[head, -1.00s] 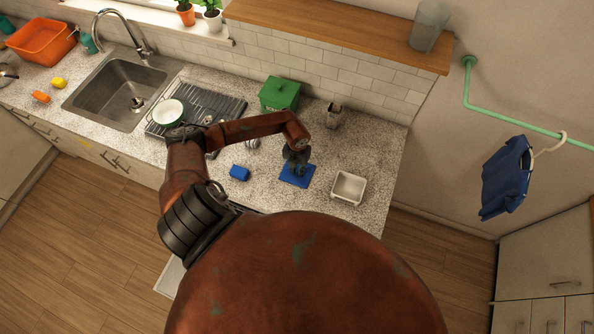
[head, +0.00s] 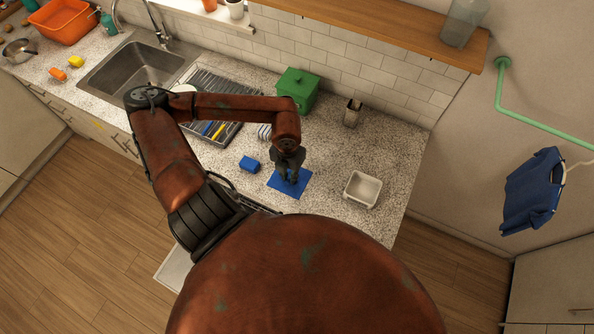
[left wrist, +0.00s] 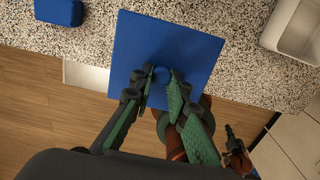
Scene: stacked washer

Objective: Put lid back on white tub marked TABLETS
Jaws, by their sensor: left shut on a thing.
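A blue square lid (head: 277,184) with a small round knob hangs from my left gripper (head: 290,177) over the front part of the counter. In the left wrist view, the green-padded fingers (left wrist: 160,85) are shut on the knob and the lid (left wrist: 150,40) spreads flat below them. A white, open, square tub (head: 362,189) stands on the counter to the right of the lid, apart from it. It also shows at the upper right of the left wrist view (left wrist: 298,28). No marking on it is readable. A dark part at that view's lower right may be my right gripper (left wrist: 235,148).
A small blue box (head: 249,164) sits left of the lid. Behind are a green lidded canister (head: 297,92), a small holder (head: 352,113) and a dish rack (head: 222,88). The counter (head: 330,150) around the tub is clear. A blue garment (head: 532,190) hangs at the right.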

